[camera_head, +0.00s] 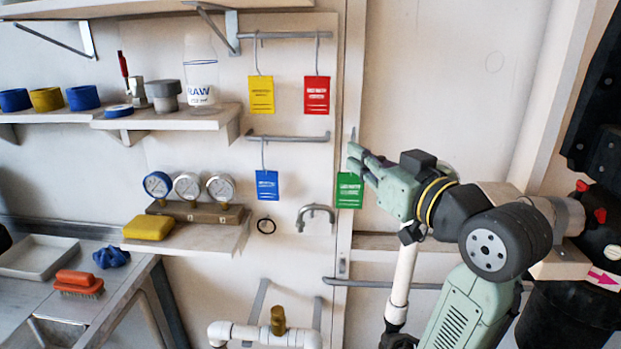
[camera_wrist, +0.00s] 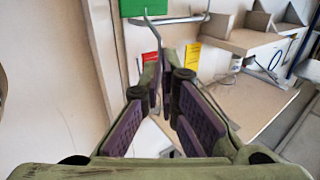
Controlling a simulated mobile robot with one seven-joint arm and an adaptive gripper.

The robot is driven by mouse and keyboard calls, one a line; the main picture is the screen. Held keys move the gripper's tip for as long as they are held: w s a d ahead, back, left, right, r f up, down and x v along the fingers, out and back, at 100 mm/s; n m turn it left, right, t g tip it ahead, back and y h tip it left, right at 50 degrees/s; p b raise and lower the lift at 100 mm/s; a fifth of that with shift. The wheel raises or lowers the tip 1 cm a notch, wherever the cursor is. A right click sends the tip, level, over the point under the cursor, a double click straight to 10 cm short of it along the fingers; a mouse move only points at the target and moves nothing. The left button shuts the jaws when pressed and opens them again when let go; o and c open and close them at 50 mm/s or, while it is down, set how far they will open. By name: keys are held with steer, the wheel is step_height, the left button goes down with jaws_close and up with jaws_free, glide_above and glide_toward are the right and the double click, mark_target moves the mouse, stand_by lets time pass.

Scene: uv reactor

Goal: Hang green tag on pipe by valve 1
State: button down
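The green tag (camera_head: 349,190) hangs upright just below my gripper (camera_head: 351,155), in front of the wall post. Its thin wire hook rises past the fingertips. In the wrist view, which is upside down, the green tag (camera_wrist: 146,7) is at the top edge and its wire runs down between the fingers of my gripper (camera_wrist: 166,76). The fingers are close together around the wire, clear of the rails. A white pipe (camera_head: 245,332) with a brass-coloured valve (camera_head: 278,320) is at the bottom of the head view, below and left of the tag. No valve number is readable.
Yellow (camera_head: 261,95) and red (camera_head: 317,95) tags hang from the upper rail. A blue tag (camera_head: 267,185) hangs from the lower rail (camera_head: 288,138). Gauges (camera_head: 187,187) stand on a shelf at left. A grey hook fitting (camera_head: 316,214) projects from the wall.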

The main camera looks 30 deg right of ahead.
mark_target(344, 184)
steer(key=w+f+b, duration=0.1)
steer(key=w+f, duration=0.1)
steer(key=w, duration=0.4)
steer(key=w+f+b, duration=0.1)
steer(key=w+f, duration=0.1)
steer(key=w, duration=0.5)
steer(key=shift+w+a+f+b, duration=0.25)
steer(key=shift+a+b, duration=0.1)
steer(key=shift+a, duration=0.1)
steer(key=shift+s, duration=0.1)
steer(key=shift+f, duration=0.2)
steer(key=c, duration=1.8)
jaws_free()
steer(key=shift+s, duration=0.1)
steer(key=s+b, duration=0.1)
steer(key=s, duration=0.2)
steer(key=s+b, duration=0.1)
steer(key=s, duration=0.3)
steer(key=s+b, duration=0.2)
steer(key=s, duration=0.1)
steer(key=shift+s+a+f, duration=0.1)
steer(key=shift+s+a, duration=0.2)
